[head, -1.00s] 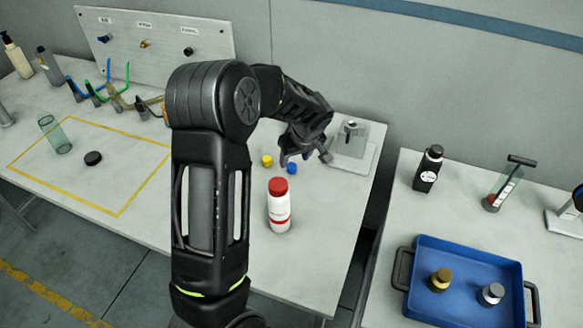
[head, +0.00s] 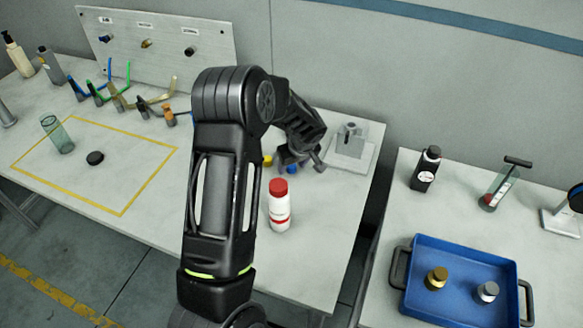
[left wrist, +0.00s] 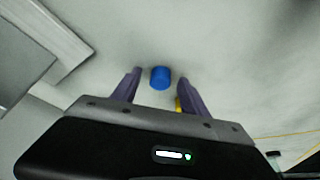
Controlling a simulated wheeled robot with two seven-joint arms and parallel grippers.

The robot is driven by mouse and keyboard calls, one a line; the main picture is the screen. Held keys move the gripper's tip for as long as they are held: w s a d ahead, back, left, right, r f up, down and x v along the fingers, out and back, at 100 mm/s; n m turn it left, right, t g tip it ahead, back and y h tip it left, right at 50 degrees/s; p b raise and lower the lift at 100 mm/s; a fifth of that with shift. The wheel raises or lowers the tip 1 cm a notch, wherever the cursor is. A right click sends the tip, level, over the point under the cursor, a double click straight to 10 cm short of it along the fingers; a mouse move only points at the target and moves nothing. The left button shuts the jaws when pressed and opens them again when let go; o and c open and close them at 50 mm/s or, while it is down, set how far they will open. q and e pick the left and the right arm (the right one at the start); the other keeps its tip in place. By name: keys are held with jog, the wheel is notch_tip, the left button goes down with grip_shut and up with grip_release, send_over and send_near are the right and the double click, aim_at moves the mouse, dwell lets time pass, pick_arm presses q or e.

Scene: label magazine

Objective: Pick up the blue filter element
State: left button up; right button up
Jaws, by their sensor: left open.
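The blue filter element (head: 291,169) is a small blue cylinder on the left table, partly covered by my left gripper in the head view. In the left wrist view the blue filter element (left wrist: 160,77) lies between the two fingertips, apart from both. My left gripper (head: 301,164) is open and close above it, pointing down; its fingers also show in the left wrist view (left wrist: 158,85). A yellow filter element (head: 267,160) stands just left of the blue one; a sliver of it shows behind the right finger in the wrist view. My right gripper is not in view.
A white bottle with a red cap (head: 280,206) stands in front of the gripper. A grey fixture on a plate (head: 349,150) stands close on the right. A blue tray (head: 461,291) with two capped items is on the right table. A yellow-taped area (head: 136,204) lies left.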

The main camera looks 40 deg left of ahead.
pick_arm(q)
grip_shut()
dwell(0.5)
